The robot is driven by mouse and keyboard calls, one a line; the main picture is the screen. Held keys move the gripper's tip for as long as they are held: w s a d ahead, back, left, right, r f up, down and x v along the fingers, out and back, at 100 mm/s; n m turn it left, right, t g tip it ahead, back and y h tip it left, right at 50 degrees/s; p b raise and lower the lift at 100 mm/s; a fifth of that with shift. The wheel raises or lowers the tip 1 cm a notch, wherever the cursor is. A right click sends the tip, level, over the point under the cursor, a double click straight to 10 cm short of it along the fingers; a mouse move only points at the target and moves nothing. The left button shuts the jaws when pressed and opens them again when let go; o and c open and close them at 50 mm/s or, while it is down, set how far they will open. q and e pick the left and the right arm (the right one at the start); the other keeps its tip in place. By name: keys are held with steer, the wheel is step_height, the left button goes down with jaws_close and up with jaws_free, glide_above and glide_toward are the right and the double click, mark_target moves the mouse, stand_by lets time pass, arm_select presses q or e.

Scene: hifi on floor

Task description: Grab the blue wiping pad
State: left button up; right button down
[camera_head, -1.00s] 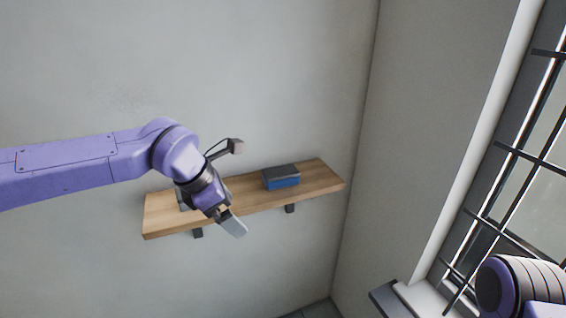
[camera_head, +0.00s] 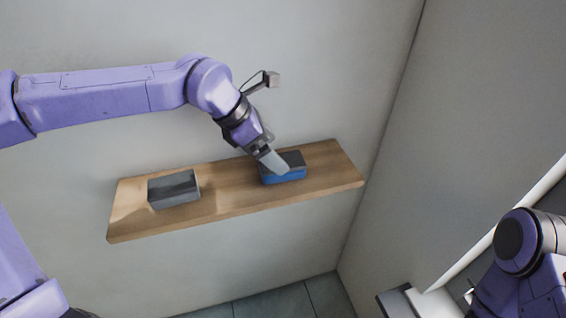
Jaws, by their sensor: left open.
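The blue wiping pad (camera_head: 291,177) has a dark grey top and a blue lower part. It lies on the right half of a wooden wall shelf (camera_head: 232,194). My left gripper (camera_head: 275,163) is open, with its light grey finger in front of the left part of the pad. I cannot tell whether it touches the pad, and its other finger is hidden. My right arm shows at the lower right, but its gripper is out of view.

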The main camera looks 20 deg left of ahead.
mark_target(294, 159)
arm_select(q)
steer(key=x, duration=0.2)
steer(key=p+x, duration=0.1)
steer(key=x, duration=0.1)
steer(key=a+x, duration=0.1)
steer(key=x, duration=0.1)
steer(key=shift+w+a+f, duration=0.1)
steer(key=shift+w+f, duration=0.2)
steer(key=shift+w, duration=0.05)
steer(key=shift+f, duration=0.1)
steer(key=shift+s, duration=0.25)
steer(key=shift+w, duration=0.1)
steer(key=c, duration=1.1)
steer(key=shift+o, duration=0.2)
